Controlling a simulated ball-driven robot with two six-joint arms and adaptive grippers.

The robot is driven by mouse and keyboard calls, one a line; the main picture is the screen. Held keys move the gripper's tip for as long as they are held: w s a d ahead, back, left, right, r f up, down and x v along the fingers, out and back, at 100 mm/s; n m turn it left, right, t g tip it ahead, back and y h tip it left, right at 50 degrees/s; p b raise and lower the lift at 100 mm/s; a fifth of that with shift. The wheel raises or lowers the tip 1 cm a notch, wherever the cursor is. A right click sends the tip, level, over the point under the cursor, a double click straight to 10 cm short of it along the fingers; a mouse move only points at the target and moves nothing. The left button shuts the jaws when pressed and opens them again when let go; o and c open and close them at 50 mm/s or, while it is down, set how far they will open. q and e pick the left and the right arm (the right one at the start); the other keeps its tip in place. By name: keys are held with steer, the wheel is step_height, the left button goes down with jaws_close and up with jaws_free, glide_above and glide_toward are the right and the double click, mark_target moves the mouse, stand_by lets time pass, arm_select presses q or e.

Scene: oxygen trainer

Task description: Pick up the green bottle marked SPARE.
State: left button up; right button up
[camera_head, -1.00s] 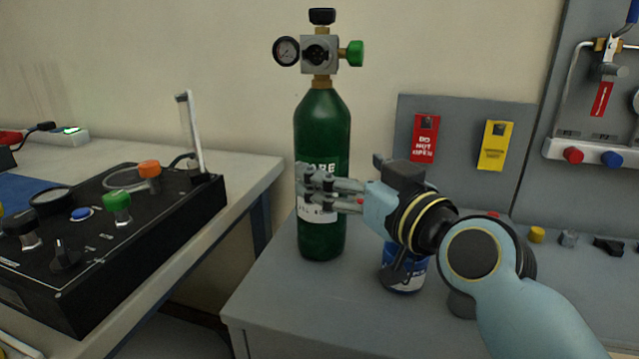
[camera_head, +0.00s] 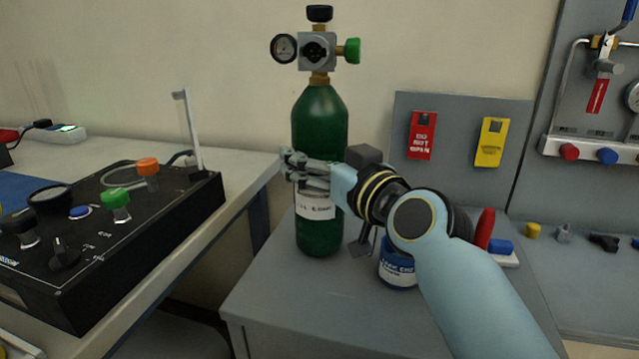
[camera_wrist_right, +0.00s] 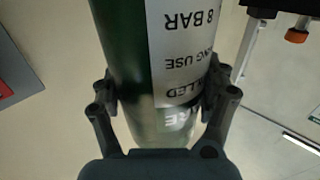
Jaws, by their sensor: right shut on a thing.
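The green bottle marked SPARE (camera_head: 320,128) stands upright on the grey cabinet top, with a gauge, a green knob and a black cap at its head. My right gripper (camera_head: 304,170) is closed around its middle, over part of the white label. In the right wrist view the bottle (camera_wrist_right: 122,50) lies between the two fingers of the gripper (camera_wrist_right: 163,95), which press on both sides. The label shows upside down there. Whether the bottle's base touches the cabinet top is hard to tell. My left gripper is not in view.
A blue and white tin (camera_head: 397,270) stands close under my right forearm. A black control box (camera_head: 110,240) sits on the left bench, across a gap. Red (camera_head: 422,136) and yellow (camera_head: 490,142) tags hang on the grey panel behind. Small parts lie at the right.

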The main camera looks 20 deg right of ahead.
steer(key=c, duration=0.8)
steer(key=shift+w+r, duration=0.1)
steer(key=shift+r, duration=0.15)
steer(key=shift+c, duration=0.2)
steer(key=shift+r, duration=0.1)
